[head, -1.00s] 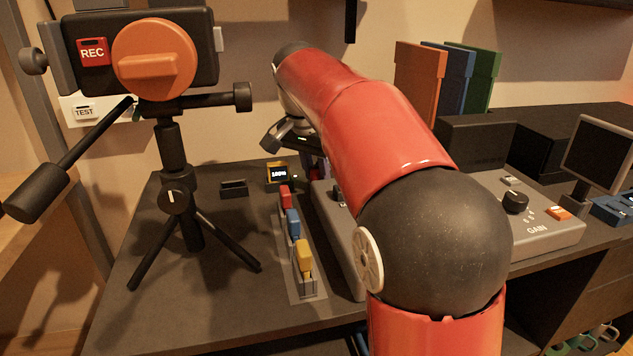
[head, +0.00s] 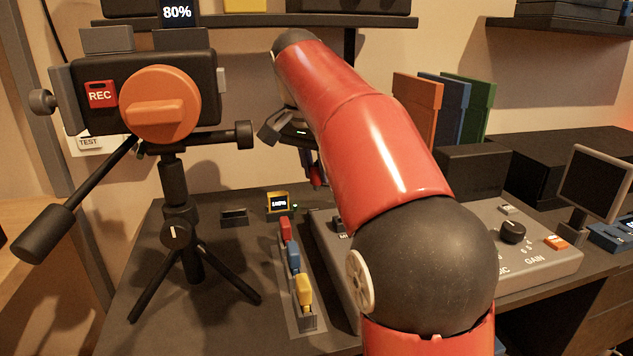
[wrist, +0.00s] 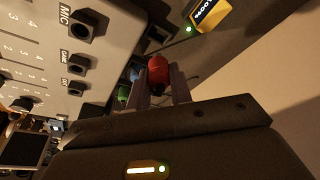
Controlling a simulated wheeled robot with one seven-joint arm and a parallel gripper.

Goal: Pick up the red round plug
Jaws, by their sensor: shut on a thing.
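The red round plug (wrist: 158,68) shows in the wrist view between the two fingers of my gripper (wrist: 162,85), which is shut on it. In the head view my gripper (head: 318,175) hangs above the back of the desk, behind the grey mixer, and the plug is mostly hidden by the fingers and arm. The plug appears held above the desk surface.
The grey mixer (head: 540,262) with sockets lies right of a strip of red, blue and yellow plugs (head: 304,290). A yellow display box (head: 278,203) stands near the gripper. A camera on a tripod (head: 172,185) stands at left. A shelf (head: 260,20) hangs above.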

